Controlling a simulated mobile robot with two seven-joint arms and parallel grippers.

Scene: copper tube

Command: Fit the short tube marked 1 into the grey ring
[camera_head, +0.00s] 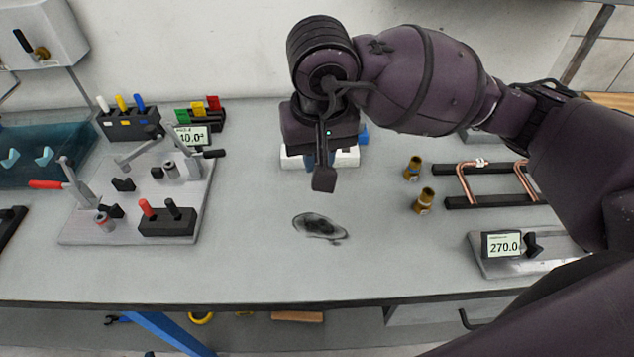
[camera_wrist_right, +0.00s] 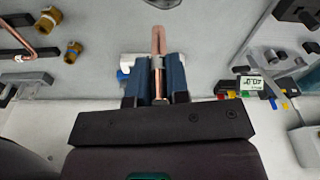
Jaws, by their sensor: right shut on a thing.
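My right gripper (camera_head: 322,168) points down over the middle of the bench, in front of a white block (camera_head: 347,157). In the right wrist view its two dark blue fingers (camera_wrist_right: 158,85) are shut on a copper tube (camera_wrist_right: 158,42), which sticks out past the fingertips. A small grey band shows around the tube between the fingers; I cannot tell whether it is the grey ring. The tube is hidden in the head view, and no mark 1 is readable. My left gripper is not in view.
A metal plate with clamps (camera_head: 75,232) stands at the left. Two brass fittings (camera_head: 424,201) stand right of centre, near a black rack (camera_head: 487,201) with bent copper tubing. A 270.0 display unit (camera_head: 502,245) is at the front right.

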